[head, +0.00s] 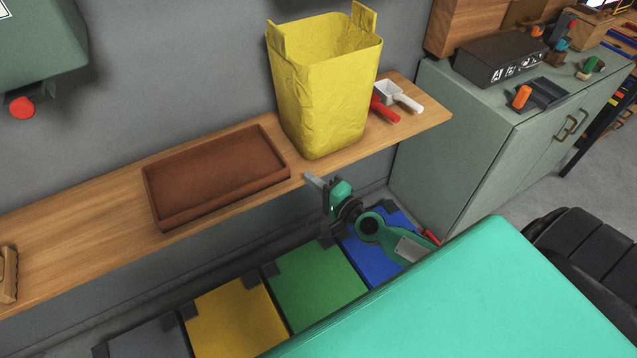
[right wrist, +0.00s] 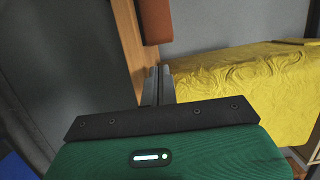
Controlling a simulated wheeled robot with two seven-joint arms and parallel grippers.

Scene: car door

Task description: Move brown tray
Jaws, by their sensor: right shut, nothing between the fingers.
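The brown tray (head: 216,178) is a shallow, empty rectangular tray lying flat on the wooden shelf (head: 85,224), left of the yellow bin. My right gripper (head: 309,177) is at the shelf's front edge, just off the tray's right end and below the bin. Its fingers are shut with nothing between them and are apart from the tray. In the right wrist view, the closed fingertips (right wrist: 160,72) show beside the shelf edge, with part of the tray (right wrist: 155,20) ahead at the top. My left gripper is not in view.
A yellow bin (head: 325,90) stands on the shelf right of the tray. A red scoop (head: 385,110) and a white scoop (head: 400,96) lie beyond it. Coloured boxes, one green (head: 315,288), sit below the shelf. The shelf left of the tray is mostly bare.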

